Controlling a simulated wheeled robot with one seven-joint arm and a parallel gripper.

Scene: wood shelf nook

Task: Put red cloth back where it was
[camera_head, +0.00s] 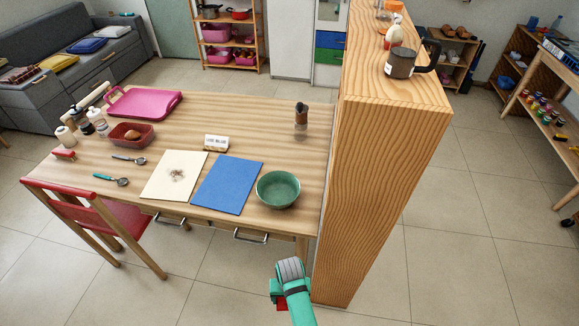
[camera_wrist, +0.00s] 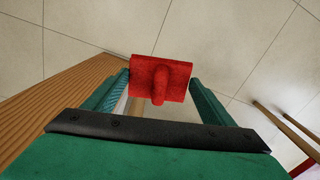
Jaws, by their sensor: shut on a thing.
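My gripper (camera_wrist: 160,88) is shut on a red thing (camera_wrist: 178,70), taken as the red cloth; it looks like a stiff block with a rounded stub. The red thing also shows as a small patch beside my gripper (camera_head: 281,292) in the head view, mostly hidden by the arm. My gripper is in front of the table's near edge, left of the tall wood divider's foot, with floor behind the held thing. A cream sheet (camera_head: 158,183) with a brown smudge lies on the table (camera_head: 255,125), beside a blue sheet (camera_head: 226,185).
A green bowl (camera_head: 278,188) stands near the table's front right. A small red item (camera_head: 63,154) lies at its left edge, near a red container (camera_head: 118,139) and a pink tray (camera_head: 140,104). The tall wood divider (camera_head: 375,170) bounds the right; a red chair (camera_head: 120,218) stands left.

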